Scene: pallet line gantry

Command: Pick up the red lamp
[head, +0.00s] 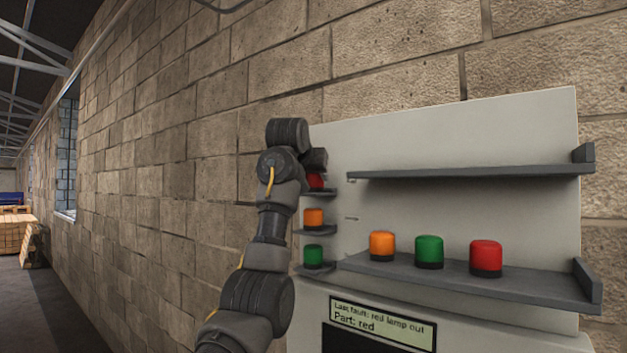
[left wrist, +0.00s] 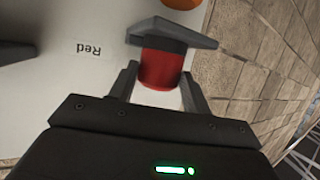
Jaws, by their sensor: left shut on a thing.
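One red lamp (head: 316,181) is on the top small bracket at the panel's left side, partly hidden behind my left gripper (head: 317,160). In the left wrist view, this red lamp (left wrist: 161,70) sits between the two fingers of my left gripper (left wrist: 160,84), which is shut on it. Its dark base is at the small grey bracket (left wrist: 172,33); I cannot tell whether they touch. The word "Red" is printed beside it. A second red lamp (head: 486,256) stands upright on the lower wide shelf (head: 470,280). My right gripper is not in view.
An orange lamp (head: 313,217) and a green lamp (head: 313,253) sit on brackets below. Another orange lamp (head: 382,244) and green lamp (head: 429,249) share the lower shelf. The upper shelf (head: 470,172) is empty. A display (head: 382,322) reads "Part: red".

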